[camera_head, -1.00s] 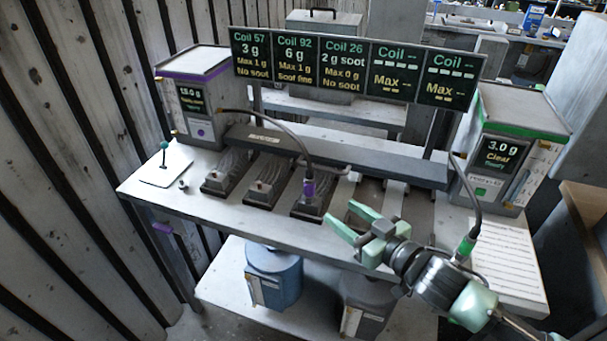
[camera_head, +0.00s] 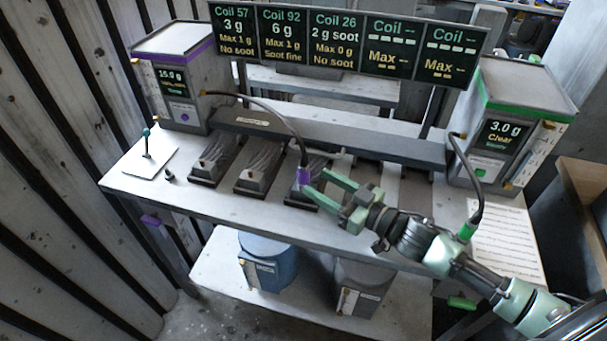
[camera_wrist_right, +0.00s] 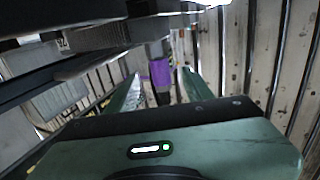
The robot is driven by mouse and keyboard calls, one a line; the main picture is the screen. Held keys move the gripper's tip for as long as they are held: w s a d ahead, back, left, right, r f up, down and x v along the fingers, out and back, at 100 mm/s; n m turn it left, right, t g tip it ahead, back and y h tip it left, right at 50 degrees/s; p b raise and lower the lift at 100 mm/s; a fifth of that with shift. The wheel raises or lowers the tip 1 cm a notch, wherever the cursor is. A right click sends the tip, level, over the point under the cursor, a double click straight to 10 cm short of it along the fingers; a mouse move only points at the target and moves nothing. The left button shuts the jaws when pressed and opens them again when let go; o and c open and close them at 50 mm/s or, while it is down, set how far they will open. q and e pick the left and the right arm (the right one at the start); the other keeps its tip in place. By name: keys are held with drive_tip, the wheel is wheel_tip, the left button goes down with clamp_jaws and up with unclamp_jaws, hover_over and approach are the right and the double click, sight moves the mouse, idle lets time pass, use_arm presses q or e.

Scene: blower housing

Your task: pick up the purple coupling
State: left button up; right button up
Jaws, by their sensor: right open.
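The purple coupling (camera_head: 304,178) is at the end of a dark hose, standing upright at the third black coil block (camera_head: 315,187) from the left. My right gripper (camera_head: 316,184) is open, its green fingers pointing left with the tips close to the coupling. In the right wrist view the coupling (camera_wrist_right: 160,72) shows between the two open fingers (camera_wrist_right: 160,85), nearer the left one. Whether a finger touches it I cannot tell. My left gripper is not in view.
A purple-banded unit (camera_head: 172,85) stands at the left, a green-banded unit (camera_head: 510,125) at the right with a green coupling (camera_head: 466,231) hanging from its hose. A display board (camera_head: 335,40) spans the back. A blue canister (camera_head: 265,262) is on the lower shelf.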

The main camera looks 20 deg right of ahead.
sight(309, 177)
drive_tip(key=shift+w+a+r+p, duration=0.15)
drive_tip(key=shift+w+a, duration=0.15)
drive_tip(key=shift+w, duration=0.15)
drive_tip(key=shift+w+a+r+p, duration=0.15)
drive_tip(key=shift+w+a, duration=0.1)
drive_tip(key=shift+w, duration=0.15)
drive_tip(key=x, duration=0.3)
drive_tip(key=shift+w+a+f+p, duration=0.15)
drive_tip(key=shift+w+f+p, duration=0.05)
drive_tip(key=shift+p, duration=0.15)
drive_tip(key=shift+w+a, duration=0.15)
drive_tip(key=shift+w, duration=0.05)
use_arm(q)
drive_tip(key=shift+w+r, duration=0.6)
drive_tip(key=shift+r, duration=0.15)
use_arm(e)
drive_tip(key=shift+s, duration=0.1)
drive_tip(key=shift+c, duration=1.4)
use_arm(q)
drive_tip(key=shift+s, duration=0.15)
use_arm(e)
clamp_jaws()
